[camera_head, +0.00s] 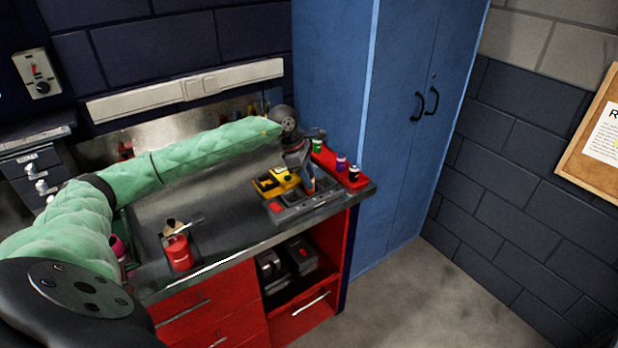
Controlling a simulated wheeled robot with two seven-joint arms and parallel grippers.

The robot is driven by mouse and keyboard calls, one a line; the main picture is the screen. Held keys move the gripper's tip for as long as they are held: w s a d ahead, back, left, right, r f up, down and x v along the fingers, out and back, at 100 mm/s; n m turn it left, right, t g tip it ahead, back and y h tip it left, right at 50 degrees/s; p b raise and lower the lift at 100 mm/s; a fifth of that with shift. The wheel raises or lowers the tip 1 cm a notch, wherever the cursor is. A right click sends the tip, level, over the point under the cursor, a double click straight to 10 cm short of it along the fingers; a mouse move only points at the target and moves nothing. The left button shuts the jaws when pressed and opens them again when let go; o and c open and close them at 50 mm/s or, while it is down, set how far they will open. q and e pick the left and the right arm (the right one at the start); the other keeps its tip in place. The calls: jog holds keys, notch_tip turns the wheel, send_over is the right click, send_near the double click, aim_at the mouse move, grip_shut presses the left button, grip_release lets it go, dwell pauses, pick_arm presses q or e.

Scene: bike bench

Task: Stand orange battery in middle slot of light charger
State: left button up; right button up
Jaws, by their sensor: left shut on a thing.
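My left arm reaches in from the left across the bench, and its gripper (303,171) points down over the right end of the bench. It is shut on the orange battery (309,184), a small orange and dark piece mostly hidden by the fingers. The grey charger (312,208) lies below it, near the bench's front edge. The battery's lower end is at or just above the charger; I cannot tell whether it touches or is in a slot. The slots are too small to make out clearly. My right gripper is not in view.
A yellow holder (264,185) with dark parts stands left of the gripper. A red tray (330,160) with green, purple and black-topped pieces lies at the bench's right end. A red can (178,253) stands at front left. The bench middle (225,210) is clear. A blue cabinet (395,120) stands behind.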

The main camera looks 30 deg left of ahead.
pick_arm(q)
jog(key=shift+f+b, duration=0.5)
jog(key=shift+f, duration=0.1)
jog(key=o, duration=0.8)
jog(key=shift+c, duration=0.2)
jog(key=shift+r, duration=0.1)
jog(key=p+v, duration=0.1)
jog(key=v, duration=1)
dwell(0.4)
jog(key=shift+d, duration=0.1)
dwell(0.4)
